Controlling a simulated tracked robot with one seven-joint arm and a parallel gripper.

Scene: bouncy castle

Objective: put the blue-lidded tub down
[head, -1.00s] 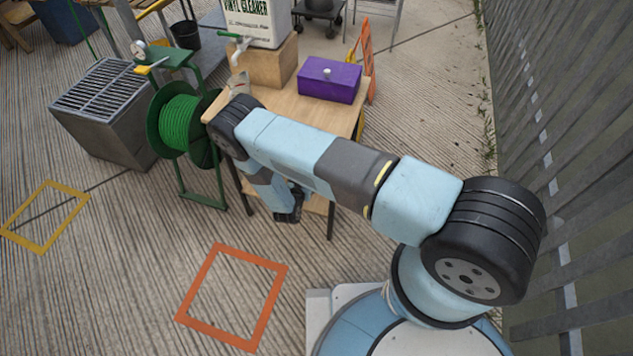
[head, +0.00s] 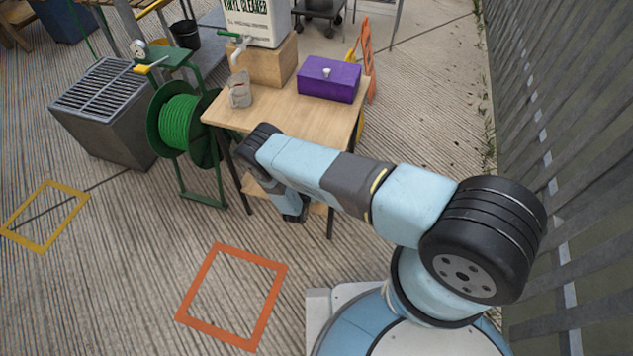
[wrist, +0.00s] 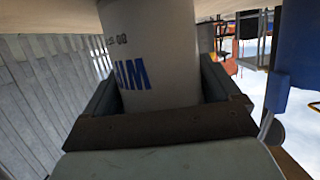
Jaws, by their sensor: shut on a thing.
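In the wrist view a pale grey-white tub (wrist: 150,45) with blue lettering stands between the two dark fingers of my gripper (wrist: 160,82). The gripper is shut on it. The lettering looks upside down in this view. No blue lid can be made out on the tub. A tan surface lies along the top edge of the wrist view, close to the tub's end; I cannot tell whether they touch. In the head view my arm reaches to the front of the wooden table (head: 285,115), and the gripper and tub are hidden.
On the table stand a purple box (head: 330,79), a small greyish container (head: 240,90) and a wooden block (head: 262,64) under a vinyl cleaner container (head: 258,20). A green hose reel (head: 182,122) stands left. An orange floor square (head: 205,283) is empty. A fence (head: 570,120) runs right.

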